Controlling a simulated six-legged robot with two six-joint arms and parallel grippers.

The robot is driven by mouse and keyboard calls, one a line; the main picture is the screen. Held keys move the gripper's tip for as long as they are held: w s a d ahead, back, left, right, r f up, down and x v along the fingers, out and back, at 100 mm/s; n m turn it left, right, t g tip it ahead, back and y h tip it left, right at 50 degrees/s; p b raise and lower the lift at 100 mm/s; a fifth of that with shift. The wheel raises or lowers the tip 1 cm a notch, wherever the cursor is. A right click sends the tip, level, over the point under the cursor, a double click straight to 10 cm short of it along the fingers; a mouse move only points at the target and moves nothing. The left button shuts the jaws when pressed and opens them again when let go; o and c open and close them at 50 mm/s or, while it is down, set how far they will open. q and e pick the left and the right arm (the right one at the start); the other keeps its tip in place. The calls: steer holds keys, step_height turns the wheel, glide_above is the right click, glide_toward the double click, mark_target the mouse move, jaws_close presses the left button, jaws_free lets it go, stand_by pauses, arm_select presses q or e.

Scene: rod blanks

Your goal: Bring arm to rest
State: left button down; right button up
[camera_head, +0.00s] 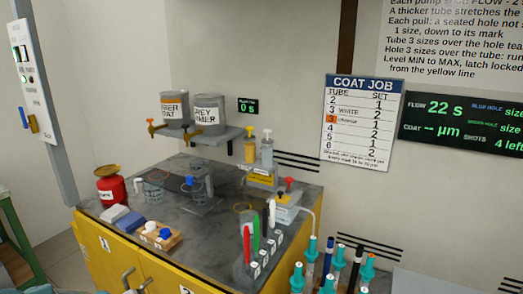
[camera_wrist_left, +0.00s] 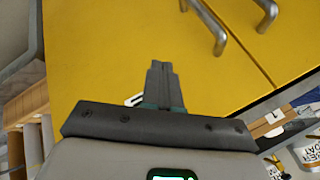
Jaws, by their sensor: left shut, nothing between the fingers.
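My left gripper (camera_wrist_left: 160,70) shows in the left wrist view, with its two grey fingers together and nothing between them. It is in front of the yellow cabinet (camera_wrist_left: 110,50), whose metal door handles (camera_wrist_left: 208,25) are beyond the fingertips. Whether the fingertips touch the cabinet cannot be told. I cannot make out either gripper in the head view. My right gripper is in neither view.
The dark bench top (camera_head: 205,222) stands on the yellow cabinet (camera_head: 95,240). It carries a red can (camera_head: 110,188), a wooden tray (camera_head: 160,237) and a rack of coloured rods (camera_head: 262,250). Several teal-capped rods (camera_head: 311,248) stand at the front right. A green-framed table (camera_head: 22,240) is at left.

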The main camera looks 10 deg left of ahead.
arm_select(q)
steer(key=s+d+f+n+g+h+p, duration=0.1)
steer(key=s+d+f+n+h, duration=0.15)
steer(key=d, duration=0.45)
steer(key=s+d+f+n+g+h+p, duration=0.1)
steer(key=s+d+f, duration=0.1)
steer(key=s+d, duration=0.35)
steer(key=s+d+f+n+g+h+p, duration=0.1)
steer(key=s+d+n+g+p, duration=0.3)
steer(key=s+d, duration=1.2)
steer(key=s+n+g, duration=0.1)
steer(key=s+n, duration=0.2)
steer(key=n, duration=0.1)
steer(key=shift+s+d+p, duration=0.25)
steer(key=shift+s+p, duration=0.1)
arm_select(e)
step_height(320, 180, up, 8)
arm_select(q)
steer(key=shift+a+f+n, duration=0.1)
steer(key=shift+a+n, duration=0.05)
steer(key=shift+n, duration=0.2)
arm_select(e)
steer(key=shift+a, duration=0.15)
